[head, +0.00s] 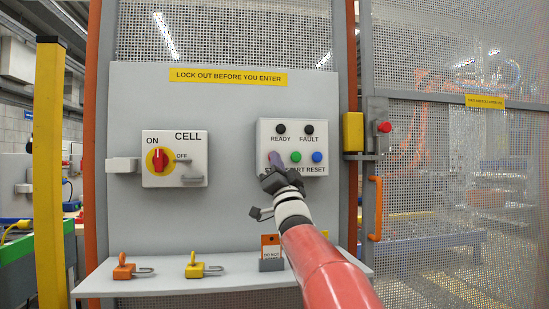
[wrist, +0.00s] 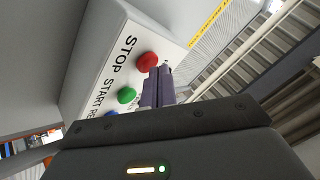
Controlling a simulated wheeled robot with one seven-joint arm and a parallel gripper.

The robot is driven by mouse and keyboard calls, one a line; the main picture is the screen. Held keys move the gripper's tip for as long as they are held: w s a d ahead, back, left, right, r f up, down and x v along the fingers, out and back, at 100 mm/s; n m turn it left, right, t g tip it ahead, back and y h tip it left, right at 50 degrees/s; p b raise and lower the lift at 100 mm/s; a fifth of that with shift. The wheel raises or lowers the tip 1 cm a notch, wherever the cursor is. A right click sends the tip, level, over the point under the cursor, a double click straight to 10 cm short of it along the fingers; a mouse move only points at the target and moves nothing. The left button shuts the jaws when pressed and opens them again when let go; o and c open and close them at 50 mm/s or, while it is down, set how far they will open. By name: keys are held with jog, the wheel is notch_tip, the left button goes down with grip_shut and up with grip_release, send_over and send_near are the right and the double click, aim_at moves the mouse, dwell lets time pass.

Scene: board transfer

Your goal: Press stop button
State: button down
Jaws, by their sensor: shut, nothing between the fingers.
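The red stop button (wrist: 147,62) stands on the pale control box (head: 291,128), beside the word STOP in the wrist view. In the head view my fingers cover most of it. My gripper (head: 275,159) is shut and empty, its dark fingers pointing at the box. In the wrist view the fingertips (wrist: 161,70) are next to the red button, overlapping its edge; I cannot tell whether they touch it. The green start button (wrist: 127,95) and blue reset button (head: 317,156) are on the same row.
Dark READY (head: 281,129) and FAULT (head: 309,129) lamps sit above the buttons. A CELL switch box (head: 174,177) with a red knob is to the left. Padlocks (head: 124,270) and a tag (head: 271,252) are on the shelf below. A mesh door (head: 450,200) stands at the right.

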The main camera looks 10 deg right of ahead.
dwell(0.4)
jog(key=shift+s+b, duration=0.8)
jog(key=shift+b, duration=0.1)
jog(key=shift+s+b, duration=2.1)
jog(key=shift+s, duration=0.4)
